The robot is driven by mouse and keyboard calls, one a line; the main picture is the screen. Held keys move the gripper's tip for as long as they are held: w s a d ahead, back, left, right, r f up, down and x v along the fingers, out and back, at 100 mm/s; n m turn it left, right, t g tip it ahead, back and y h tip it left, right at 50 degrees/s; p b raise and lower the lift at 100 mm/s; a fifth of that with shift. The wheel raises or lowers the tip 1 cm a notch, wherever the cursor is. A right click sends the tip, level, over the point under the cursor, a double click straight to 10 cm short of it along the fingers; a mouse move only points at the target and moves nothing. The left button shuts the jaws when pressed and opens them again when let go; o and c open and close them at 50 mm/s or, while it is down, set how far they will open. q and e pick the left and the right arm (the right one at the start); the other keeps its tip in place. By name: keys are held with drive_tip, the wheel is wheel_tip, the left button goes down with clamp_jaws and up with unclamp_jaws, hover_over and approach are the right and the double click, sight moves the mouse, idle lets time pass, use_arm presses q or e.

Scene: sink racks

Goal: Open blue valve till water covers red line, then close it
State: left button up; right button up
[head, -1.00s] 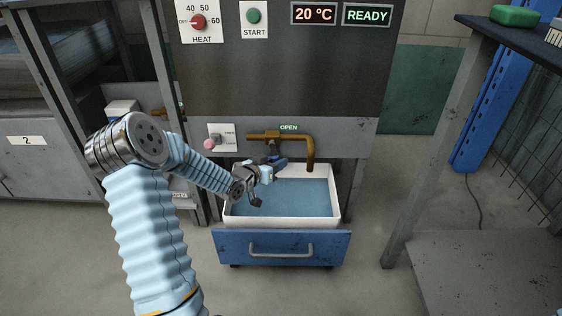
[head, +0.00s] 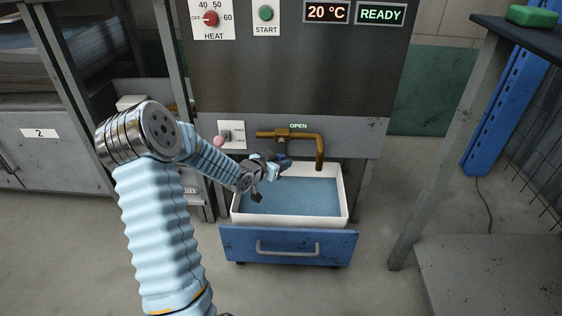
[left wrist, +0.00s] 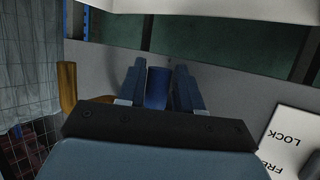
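The blue valve handle (head: 284,161) sits under the brass pipe (head: 290,134), whose spout hangs over a white basin (head: 347,205). Blue water (head: 292,197) lies in the basin. I cannot make out a red line, nor a stream from the spout. My left gripper (head: 272,169) is at the handle, above the basin's back left. In the left wrist view the blue handle (left wrist: 158,88) stands between the two fingers, which look closed against its sides. A green "OPEN" label (head: 298,126) shows above the pipe. My right gripper is out of view.
A pink-knobbed switch (head: 220,141) is left of the pipe. A heat dial (head: 210,18) and green start button (head: 266,13) are above. A table (head: 480,120) with a green object stands at right.

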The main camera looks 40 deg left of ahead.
use_arm(q)
drive_tip(key=shift+o, duration=1.1)
drive_tip(key=shift+s+r, duration=0.1)
drive_tip(key=shift+r, duration=0.05)
drive_tip(key=p+v, duration=0.3)
drive_tip(key=v, duration=1)
drive_tip(key=shift+s, duration=0.25)
